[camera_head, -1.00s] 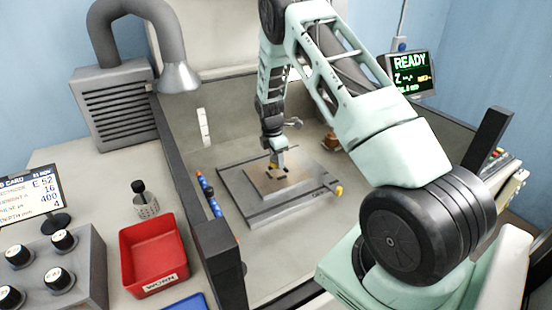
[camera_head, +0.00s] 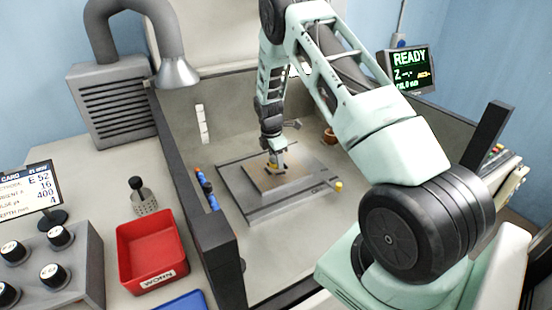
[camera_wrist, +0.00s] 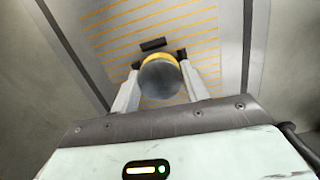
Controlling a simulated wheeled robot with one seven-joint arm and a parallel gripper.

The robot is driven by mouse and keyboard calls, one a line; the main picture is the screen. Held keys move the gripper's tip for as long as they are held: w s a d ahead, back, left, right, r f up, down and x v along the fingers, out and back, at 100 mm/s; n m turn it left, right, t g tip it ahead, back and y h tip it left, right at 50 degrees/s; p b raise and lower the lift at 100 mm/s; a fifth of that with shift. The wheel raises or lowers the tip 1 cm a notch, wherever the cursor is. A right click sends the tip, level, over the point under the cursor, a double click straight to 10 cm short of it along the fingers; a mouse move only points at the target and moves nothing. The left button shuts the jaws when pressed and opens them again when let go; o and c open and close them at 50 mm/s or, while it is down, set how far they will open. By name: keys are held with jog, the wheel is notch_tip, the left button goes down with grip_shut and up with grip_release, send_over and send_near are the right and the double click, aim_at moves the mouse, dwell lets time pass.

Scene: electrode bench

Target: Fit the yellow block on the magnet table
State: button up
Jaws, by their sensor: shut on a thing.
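My gripper (camera_wrist: 160,78) is shut on the yellow block (camera_wrist: 161,56) in the wrist view. A round grey top hides most of the block, and a yellow rim shows at its far side. The magnet table (camera_head: 240,208) is a flat grey plate inside the tank. Its striped face (camera_wrist: 200,32) lies below the block in the wrist view. In the head view my gripper (camera_head: 275,170) is low over the middle of the table. I cannot tell whether the block touches the surface. A small dark bar (camera_wrist: 153,45) lies on the face just beyond the block.
Dark tank walls (camera_head: 190,165) stand around the table. A red bin (camera_head: 152,250) is outside, to the left. A copper-coloured object (camera_head: 329,137) is behind.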

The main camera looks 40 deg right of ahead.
jog(key=shift+f+b, duration=0.3)
jog(key=shift+f, duration=0.15)
jog(key=shift+f, duration=0.2)
jog(key=o, duration=2)
jog(key=shift+c, duration=0.2)
jog(key=shift+r+p, duration=1.9)
jog(key=shift+r, duration=1.15)
